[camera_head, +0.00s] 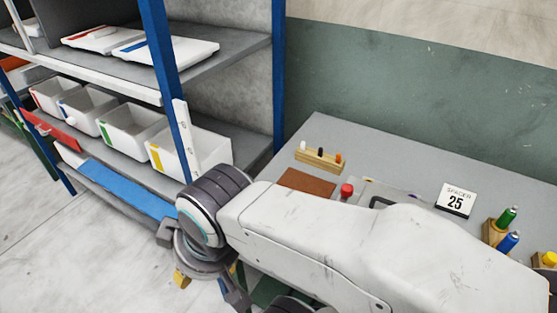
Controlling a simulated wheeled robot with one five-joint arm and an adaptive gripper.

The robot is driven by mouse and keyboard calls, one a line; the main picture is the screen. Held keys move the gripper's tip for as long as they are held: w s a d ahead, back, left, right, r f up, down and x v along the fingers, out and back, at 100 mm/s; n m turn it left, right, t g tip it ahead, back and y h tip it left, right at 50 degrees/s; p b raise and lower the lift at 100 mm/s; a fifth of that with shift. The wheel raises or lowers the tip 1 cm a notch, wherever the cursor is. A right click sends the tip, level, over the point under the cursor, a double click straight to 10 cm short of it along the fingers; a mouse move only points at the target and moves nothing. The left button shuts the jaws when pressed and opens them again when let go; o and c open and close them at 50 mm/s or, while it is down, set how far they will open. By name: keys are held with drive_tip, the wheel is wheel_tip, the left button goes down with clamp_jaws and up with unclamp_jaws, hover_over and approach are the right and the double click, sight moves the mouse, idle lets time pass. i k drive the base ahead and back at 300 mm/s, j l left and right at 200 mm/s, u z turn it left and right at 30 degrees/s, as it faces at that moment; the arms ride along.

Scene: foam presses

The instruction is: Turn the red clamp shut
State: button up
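I cannot pick out the red clamp for certain. A small red-topped knob (346,190) stands on the grey table, just behind my arm; whether it belongs to a clamp is not clear. My white arm crosses the front of the table and hides much of what lies there. My gripper (208,283) hangs at the arm's left end, left of the table's near edge and well left of the red knob. Dark finger parts show at its two sides, but the fingertips are partly cut off or covered. I see nothing held in it.
A blue-post shelf (162,60) with white bins (130,125) stands at left; a red bar (50,131) and a blue panel (125,187) are at its front.

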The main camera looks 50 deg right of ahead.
sight(346, 190)
drive_tip(key=k+j+z, duration=0.1)
drive_tip(key=z, duration=2.15)
drive_tip(key=i+j+z, duration=0.1)
drive_tip(key=j+z, duration=0.4)
drive_tip(key=j, duration=0.15)
